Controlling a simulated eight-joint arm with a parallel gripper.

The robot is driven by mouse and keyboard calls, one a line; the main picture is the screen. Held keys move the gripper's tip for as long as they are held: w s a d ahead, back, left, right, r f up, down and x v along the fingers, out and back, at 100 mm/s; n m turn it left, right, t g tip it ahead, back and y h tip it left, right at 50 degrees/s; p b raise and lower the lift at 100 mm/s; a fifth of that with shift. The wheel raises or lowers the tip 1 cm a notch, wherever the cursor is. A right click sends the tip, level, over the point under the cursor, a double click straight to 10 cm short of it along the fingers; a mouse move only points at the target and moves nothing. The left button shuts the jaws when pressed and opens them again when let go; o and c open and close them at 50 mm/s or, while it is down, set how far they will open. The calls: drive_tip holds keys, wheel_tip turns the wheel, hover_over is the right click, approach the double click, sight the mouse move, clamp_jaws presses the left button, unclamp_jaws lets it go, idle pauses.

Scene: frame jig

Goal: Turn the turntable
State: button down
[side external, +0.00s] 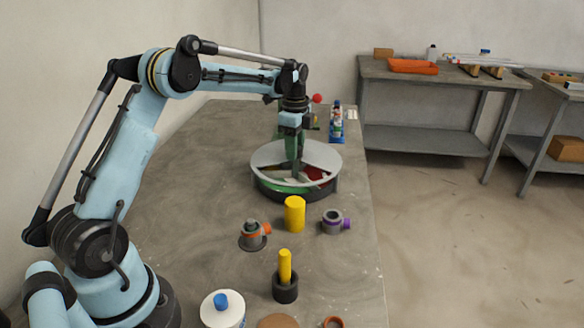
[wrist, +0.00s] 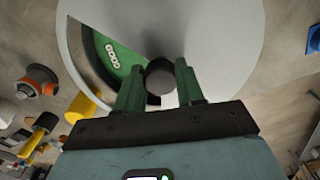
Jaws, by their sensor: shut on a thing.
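The turntable (side external: 268,154) is a round drum with a light grey top and a dark base, standing on the bench. Its top has a wedge-shaped opening, through which green and dark red areas show. My gripper (side external: 298,170) points down over the middle of it. In the wrist view the grey top (wrist: 225,35) fills the upper middle, and a green section with pale marking (wrist: 116,58) shows through the opening. The green fingers of my gripper (wrist: 159,72) are shut on a dark round knob (wrist: 160,82) at the turntable's centre. The knob is hidden in the side view.
A yellow cylinder (side external: 295,214) stands just in front of the turntable. A grey ring with a purple part (side external: 333,222), an orange-and-grey fitting (side external: 254,235) and a yellow peg in a dark cup (side external: 285,272) are nearby.

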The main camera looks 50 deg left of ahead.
drive_tip(key=shift+f+m, duration=0.1)
drive_tip(key=shift+m, duration=2.1)
drive_tip(key=shift+w+m, duration=0.1)
drive_tip(key=shift+m, duration=2.1)
drive_tip(key=shift+w+m, duration=0.1)
drive_tip(key=shift+m, duration=4.1)
drive_tip(key=c, duration=0.8)
unclamp_jaws()
drive_tip(key=shift+o, duration=0.5)
